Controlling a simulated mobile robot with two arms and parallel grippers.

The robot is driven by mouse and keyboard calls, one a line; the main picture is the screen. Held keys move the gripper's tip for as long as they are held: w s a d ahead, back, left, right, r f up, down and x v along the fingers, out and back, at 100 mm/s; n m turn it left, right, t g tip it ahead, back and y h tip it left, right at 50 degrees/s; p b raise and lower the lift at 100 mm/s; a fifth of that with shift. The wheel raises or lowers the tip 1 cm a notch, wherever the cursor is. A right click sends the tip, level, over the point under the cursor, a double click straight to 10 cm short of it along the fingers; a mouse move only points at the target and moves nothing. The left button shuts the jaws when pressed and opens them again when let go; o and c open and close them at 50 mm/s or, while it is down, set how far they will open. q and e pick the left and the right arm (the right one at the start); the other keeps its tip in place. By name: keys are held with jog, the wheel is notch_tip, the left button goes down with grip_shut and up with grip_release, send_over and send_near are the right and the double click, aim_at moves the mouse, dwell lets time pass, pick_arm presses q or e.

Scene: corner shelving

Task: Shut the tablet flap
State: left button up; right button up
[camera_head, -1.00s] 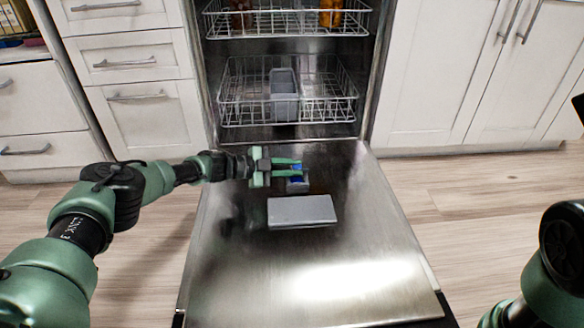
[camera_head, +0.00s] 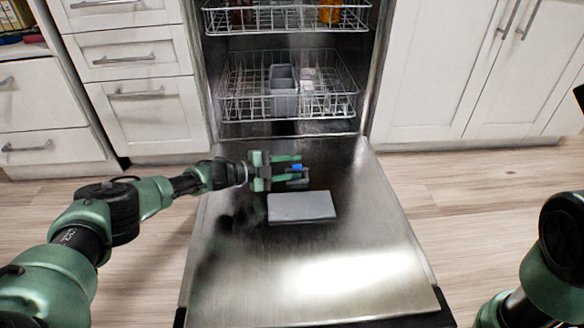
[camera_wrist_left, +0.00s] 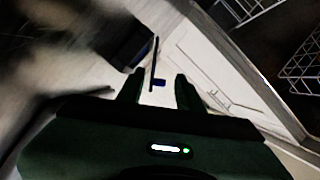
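The dishwasher door (camera_head: 370,265) lies folded down in front of the tub. A flat grey rectangular panel (camera_head: 302,207) sits on its inner face. Just behind it is a small dark grey piece with a blue item (camera_head: 297,167), partly hidden by my gripper. I cannot tell the flap's exact angle. My left gripper (camera_head: 290,167) is open, with its fingers apart around the blue item's place. In the left wrist view the blue item (camera_wrist_left: 159,82) shows between the fingertips, beside a thin dark edge. My right gripper is not in view.
The lower rack (camera_head: 325,95) holds a grey basket (camera_head: 284,90). The upper rack (camera_head: 286,18) is above it. White cabinets stand on both sides. The front half of the door and the wooden floor (camera_head: 480,190) are clear.

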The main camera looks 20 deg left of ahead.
pick_arm(q)
jog(key=p+v, duration=0.4)
jog(key=v, duration=0.2)
jog(key=shift+s+a+r+p, duration=0.2)
jog(key=shift+s+a+p, duration=0.05)
jog(key=shift+p, duration=0.05)
jog(key=shift+s+a, duration=0.35)
jog(key=shift+a, duration=0.1)
jog(key=shift+d, duration=0.1)
